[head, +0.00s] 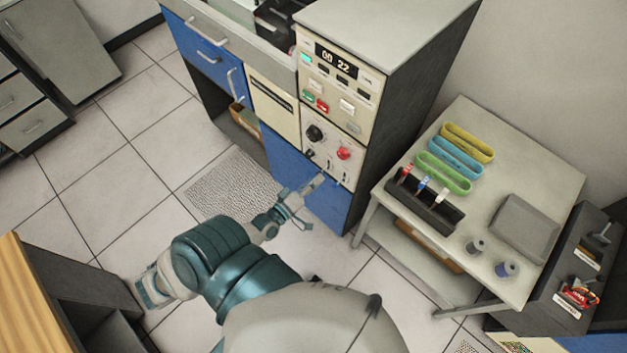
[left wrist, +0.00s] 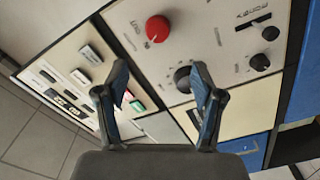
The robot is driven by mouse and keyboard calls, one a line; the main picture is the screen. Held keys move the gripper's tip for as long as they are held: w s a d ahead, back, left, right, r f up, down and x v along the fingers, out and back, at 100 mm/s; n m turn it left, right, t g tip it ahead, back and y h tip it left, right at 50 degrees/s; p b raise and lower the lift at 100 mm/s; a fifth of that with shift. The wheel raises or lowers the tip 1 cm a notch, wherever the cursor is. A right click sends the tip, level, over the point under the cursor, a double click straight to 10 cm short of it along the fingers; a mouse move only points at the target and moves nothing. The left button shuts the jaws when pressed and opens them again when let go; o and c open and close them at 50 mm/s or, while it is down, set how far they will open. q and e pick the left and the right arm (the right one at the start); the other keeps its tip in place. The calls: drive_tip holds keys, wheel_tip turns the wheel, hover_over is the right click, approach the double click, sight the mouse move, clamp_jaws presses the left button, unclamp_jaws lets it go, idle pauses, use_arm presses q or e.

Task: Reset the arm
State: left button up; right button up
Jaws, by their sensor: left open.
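My left arm reaches forward in the head view, and its gripper (head: 313,203) is beside the blue lower door (head: 285,165) of the machine, below the control panel (head: 332,148). In the left wrist view the gripper (left wrist: 159,82) has its two fingers spread apart with nothing between them. The panel, with a red knob (left wrist: 157,28) and black knobs (left wrist: 183,79), lies beyond the fingers. I cannot tell the exact gap to the machine.
A wooden-topped cabinet (head: 30,300) is at lower left. Tiled floor (head: 120,170) is clear at left.

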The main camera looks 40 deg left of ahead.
use_arm(q)
drive_tip(key=s+f+m+g, duration=0.2)
drive_tip(key=s+f+g, duration=0.15)
drive_tip(key=f, duration=0.75)
drive_tip(key=s+f+m+g, duration=0.2)
drive_tip(key=s+f+m, duration=0.15)
drive_tip(key=f, duration=0.65)
drive_tip(key=s+f+m+g, duration=0.1)
drive_tip(key=s+f+g, duration=0.25)
drive_tip(key=f, duration=0.75)
drive_tip(key=s+d+f+m+g, duration=0.2)
drive_tip(key=s+f, duration=0.3)
drive_tip(key=s, duration=0.3)
drive_tip(key=s+d+f+m+g, duration=0.2)
drive_tip(key=s+f, duration=0.3)
drive_tip(key=s, duration=0.3)
drive_tip(key=s+d+f+m+g+y, duration=0.1)
drive_tip(key=s+d+f+m+g, duration=0.2)
drive_tip(key=s, duration=0.5)
drive_tip(key=shift+f+g, duration=0.5)
drive_tip(key=shift+f, duration=0.4)
drive_tip(key=shift+w+d, duration=0.1)
